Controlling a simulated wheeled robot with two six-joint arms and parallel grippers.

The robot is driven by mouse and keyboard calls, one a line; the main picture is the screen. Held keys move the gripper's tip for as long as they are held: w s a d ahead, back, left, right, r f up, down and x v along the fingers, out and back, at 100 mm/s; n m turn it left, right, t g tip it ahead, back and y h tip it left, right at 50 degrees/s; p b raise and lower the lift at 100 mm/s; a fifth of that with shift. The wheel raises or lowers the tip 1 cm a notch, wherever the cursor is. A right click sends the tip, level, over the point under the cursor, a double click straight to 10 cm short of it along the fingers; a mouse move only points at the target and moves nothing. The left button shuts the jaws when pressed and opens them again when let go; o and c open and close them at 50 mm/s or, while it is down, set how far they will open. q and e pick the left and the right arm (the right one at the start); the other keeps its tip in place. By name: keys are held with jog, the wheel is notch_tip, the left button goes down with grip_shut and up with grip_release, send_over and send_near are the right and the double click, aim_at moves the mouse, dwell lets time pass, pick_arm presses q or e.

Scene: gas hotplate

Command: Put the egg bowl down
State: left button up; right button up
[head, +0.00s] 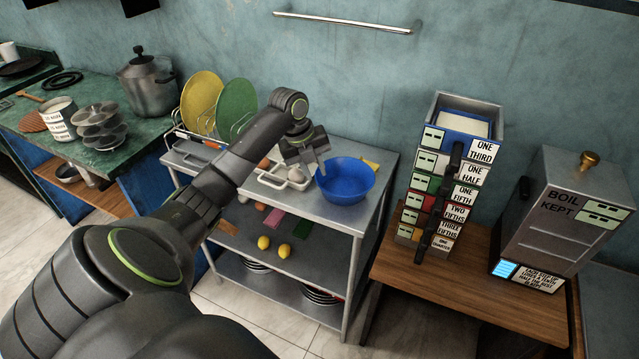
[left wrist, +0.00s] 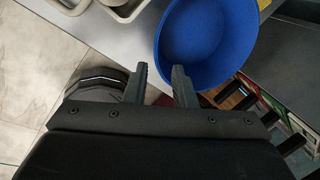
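The blue bowl (head: 345,183) sits upright on the grey metal top of the shelf unit (head: 378,172), near its right end. No egg shows inside it. The left wrist view shows the bowl (left wrist: 208,45) beyond my fingers, up and to the right. My left gripper (head: 311,168) is at the bowl's left rim, pointing down. In the left wrist view its fingers (left wrist: 161,80) stand apart with a clear gap, and the right finger overlaps the bowl's near rim. Whether it touches the rim I cannot tell. My right gripper is out of view.
A white tray (head: 285,181) with egg-like items lies left of the bowl. A dish rack with yellow (head: 201,103) and green (head: 237,108) plates stands farther left. Labelled drawers (head: 440,190) and a metal box (head: 565,215) stand on the wooden table (head: 460,295) at right.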

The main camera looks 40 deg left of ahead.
pick_arm(q)
jog(key=v, duration=0.5)
jog(key=shift+r, duration=0.25)
